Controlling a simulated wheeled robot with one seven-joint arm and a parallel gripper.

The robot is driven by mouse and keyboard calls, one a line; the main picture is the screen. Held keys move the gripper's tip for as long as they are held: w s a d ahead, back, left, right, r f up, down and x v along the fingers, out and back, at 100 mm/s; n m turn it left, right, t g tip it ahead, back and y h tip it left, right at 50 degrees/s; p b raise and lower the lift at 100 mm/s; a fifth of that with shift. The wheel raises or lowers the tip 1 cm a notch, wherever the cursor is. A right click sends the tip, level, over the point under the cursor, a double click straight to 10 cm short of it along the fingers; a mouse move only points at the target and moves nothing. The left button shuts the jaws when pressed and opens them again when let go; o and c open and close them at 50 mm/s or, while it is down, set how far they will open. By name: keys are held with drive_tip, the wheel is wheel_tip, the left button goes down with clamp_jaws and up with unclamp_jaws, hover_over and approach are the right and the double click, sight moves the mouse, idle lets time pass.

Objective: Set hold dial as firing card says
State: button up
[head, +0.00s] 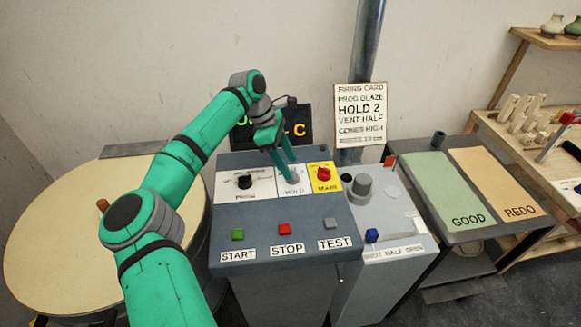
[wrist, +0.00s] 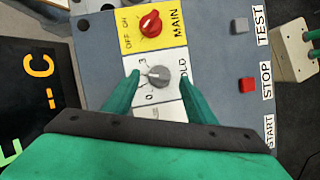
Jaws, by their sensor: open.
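The firing card (head: 360,112) stands behind the control box and reads PROG GLAZE, HOLD 2, VENT HALF, CONES HIGH. The grey hold dial (wrist: 158,76) sits on a white plate with numbers around it; 0 and 3 are readable in the wrist view, and exactly where its pointer aims I cannot tell. My gripper (wrist: 160,92) is open, with one green finger on either side of the dial and visible gaps to it. In the head view my gripper (head: 286,165) comes down over the hold plate and partly hides the dial.
The red MAIN switch (head: 323,174) on yellow is close beside the hold dial. The black PROG dial (head: 244,182) is to its left. START (head: 238,235), STOP (head: 284,229) and TEST (head: 330,223) buttons line the front. A dark display (head: 298,122) stands behind.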

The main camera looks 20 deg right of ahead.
drive_tip(key=v, duration=0.8)
drive_tip(key=shift+w+a, duration=0.1)
